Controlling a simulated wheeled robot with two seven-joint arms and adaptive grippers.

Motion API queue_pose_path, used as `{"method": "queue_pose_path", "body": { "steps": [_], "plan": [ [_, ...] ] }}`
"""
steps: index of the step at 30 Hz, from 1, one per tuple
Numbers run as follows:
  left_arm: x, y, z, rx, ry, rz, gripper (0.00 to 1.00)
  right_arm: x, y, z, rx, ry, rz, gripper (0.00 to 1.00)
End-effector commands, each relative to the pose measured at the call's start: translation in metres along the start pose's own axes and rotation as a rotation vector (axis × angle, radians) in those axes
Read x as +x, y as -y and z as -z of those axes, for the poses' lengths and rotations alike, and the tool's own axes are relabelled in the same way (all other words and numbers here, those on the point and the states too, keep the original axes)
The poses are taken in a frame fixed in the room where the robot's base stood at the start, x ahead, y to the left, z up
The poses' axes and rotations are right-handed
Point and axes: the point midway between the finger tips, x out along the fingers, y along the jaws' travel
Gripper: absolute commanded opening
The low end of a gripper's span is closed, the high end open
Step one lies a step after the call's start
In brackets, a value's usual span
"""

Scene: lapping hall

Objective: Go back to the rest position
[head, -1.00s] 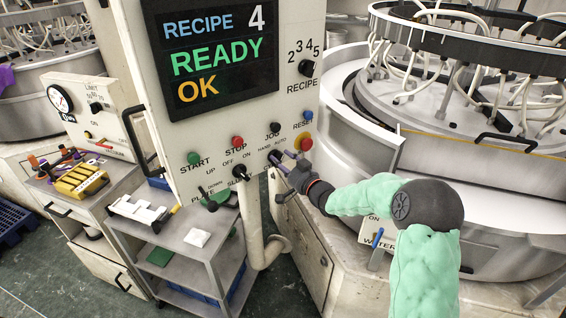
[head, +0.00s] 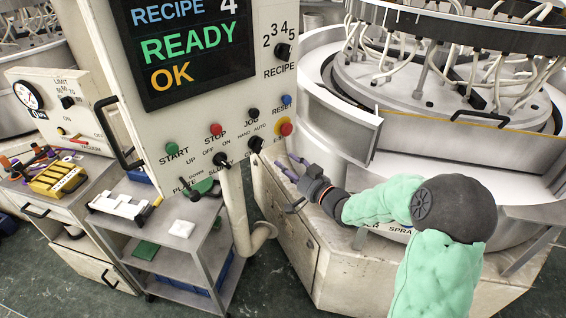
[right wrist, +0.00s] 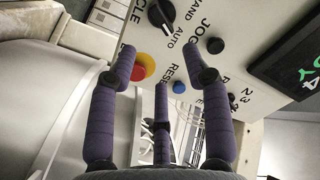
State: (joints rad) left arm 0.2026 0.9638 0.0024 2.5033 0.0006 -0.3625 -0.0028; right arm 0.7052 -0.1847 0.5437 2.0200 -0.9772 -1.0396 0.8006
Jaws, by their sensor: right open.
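My right gripper (head: 292,166) is in the head view, just right of and below the lower edge of the control panel (head: 190,120). Its arm, in a green cover, comes in from the lower right. In the right wrist view its purple fingers (right wrist: 160,75) are spread open with nothing between them. The panel's red emergency button on yellow (right wrist: 140,68) and blue reset button (right wrist: 179,87) show beyond the fingers. No contact with the panel is visible. My left gripper is not in view.
The panel screen (head: 190,48) reads RECIPE 4, READY, OK. A round lapping machine (head: 345,165) stands at the right, close to my arm. A grey cart (head: 185,262) with a white block (head: 181,229) stands at the lower left. Green floor (head: 270,285) shows between cart and machine base.

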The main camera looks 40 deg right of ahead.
Motion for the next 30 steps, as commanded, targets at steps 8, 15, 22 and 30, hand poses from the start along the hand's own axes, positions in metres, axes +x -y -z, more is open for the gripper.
{"method": "queue_pose_path", "body": {
  "steps": [8, 15, 22, 30],
  "plan": [
    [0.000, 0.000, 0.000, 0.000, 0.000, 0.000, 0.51, -0.001, 0.000, 0.000, 0.001, 0.000, 0.000, 0.49],
    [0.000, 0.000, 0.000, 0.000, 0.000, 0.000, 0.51, 0.000, 0.000, 0.000, 0.001, 0.000, -0.001, 0.49],
    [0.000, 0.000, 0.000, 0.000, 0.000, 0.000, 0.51, 0.012, -0.009, -0.040, 0.038, 0.063, -0.047, 0.49],
    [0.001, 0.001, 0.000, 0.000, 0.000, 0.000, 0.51, 0.026, -0.022, -0.182, 0.111, 0.330, -0.193, 0.49]
  ]
}}
